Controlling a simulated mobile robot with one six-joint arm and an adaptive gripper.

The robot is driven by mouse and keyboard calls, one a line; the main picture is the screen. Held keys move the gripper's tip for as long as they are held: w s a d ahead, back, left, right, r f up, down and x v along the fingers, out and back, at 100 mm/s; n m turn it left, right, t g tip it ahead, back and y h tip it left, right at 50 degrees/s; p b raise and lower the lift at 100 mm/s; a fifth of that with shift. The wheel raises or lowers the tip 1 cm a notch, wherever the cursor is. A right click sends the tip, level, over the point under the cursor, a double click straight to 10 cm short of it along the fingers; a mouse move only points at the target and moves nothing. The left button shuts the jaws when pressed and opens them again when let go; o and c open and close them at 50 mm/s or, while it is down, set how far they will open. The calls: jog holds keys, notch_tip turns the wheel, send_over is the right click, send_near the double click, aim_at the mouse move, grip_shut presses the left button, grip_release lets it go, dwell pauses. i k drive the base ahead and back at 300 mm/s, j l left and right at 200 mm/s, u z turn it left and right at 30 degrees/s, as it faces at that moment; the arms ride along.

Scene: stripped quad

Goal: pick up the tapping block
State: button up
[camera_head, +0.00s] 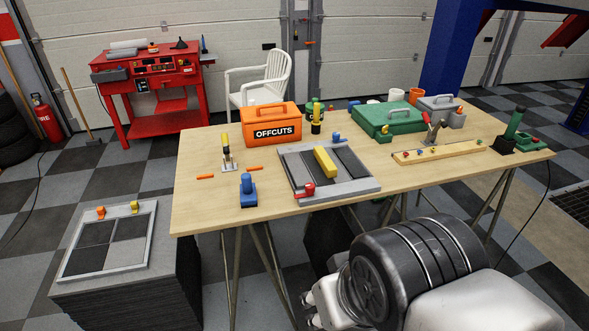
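A yellow bar-shaped block (325,162), which I take to be the tapping block, lies on the dark planks inside a grey-rimmed frame (350,192). The frame lies on the wooden workbench. A red clamp-like piece (306,189) is at the frame's front left corner, and a blue piece (337,138) is at its back edge. My arm rises at the bottom right, in front of the bench. Silver parts that look like my gripper (318,303) show at its left, low and apart from the block. Its fingers are mostly hidden.
On the bench (205,219) stand an orange OFFCUTS box (271,117), a blue tool (248,190), an upright yellow-black tool (227,152), a green case (391,117) and a wooden rail (440,151). A low grey stack (120,285) stands at left. The bench's front left is clear.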

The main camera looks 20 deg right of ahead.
aim_at(248, 190)
jog(key=i+u, duration=0.45)
jog(key=i, duration=0.8)
